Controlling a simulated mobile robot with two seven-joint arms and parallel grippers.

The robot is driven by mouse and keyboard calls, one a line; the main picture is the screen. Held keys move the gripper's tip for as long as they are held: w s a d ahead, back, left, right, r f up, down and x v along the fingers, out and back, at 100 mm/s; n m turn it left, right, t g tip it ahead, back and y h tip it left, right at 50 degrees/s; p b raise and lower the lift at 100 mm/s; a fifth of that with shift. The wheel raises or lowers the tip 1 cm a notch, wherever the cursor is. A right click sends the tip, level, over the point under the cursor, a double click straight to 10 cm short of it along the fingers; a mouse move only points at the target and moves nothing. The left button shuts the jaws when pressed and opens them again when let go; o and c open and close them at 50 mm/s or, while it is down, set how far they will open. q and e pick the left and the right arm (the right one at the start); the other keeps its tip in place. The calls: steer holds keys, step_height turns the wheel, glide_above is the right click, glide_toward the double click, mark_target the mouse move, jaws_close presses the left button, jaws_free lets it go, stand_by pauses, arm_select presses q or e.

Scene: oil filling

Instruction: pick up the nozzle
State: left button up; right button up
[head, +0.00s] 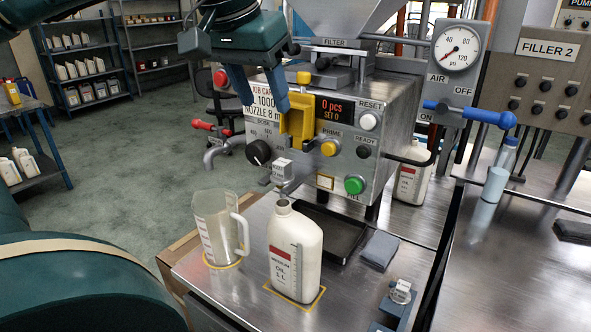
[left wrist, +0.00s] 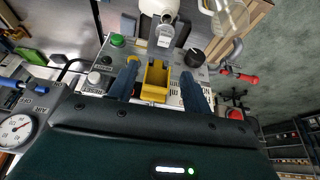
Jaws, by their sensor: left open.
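A small silver nozzle block (head: 401,291) sits on a blue-grey stand (head: 392,312) at the lower right of the head view. Another pale metal nozzle piece (head: 282,169) is on the filler's spout above the white oil bottle (head: 296,254); a similar piece shows in the left wrist view (left wrist: 165,36). My left gripper (head: 264,104) is open and empty, pointing down in front of the filler panel. In the left wrist view its blue fingers (left wrist: 158,72) appear on either side of a yellow bracket (left wrist: 155,84); contact cannot be told. My right gripper is not in view.
The yellow bracket (head: 299,122) stands out from the filler panel. A clear measuring jug (head: 212,230) stands left of the bottle. A dark tray (head: 330,236) and a folded grey cloth (head: 379,250) lie to the right. A blue-handled valve (head: 470,112) sticks out at right.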

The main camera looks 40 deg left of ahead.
arm_select(q)
glide_toward(282, 162)
steer(key=x, duration=0.7)
steer(key=shift+w+f, duration=0.2)
steer(key=shift+f, duration=0.2)
jaws_close()
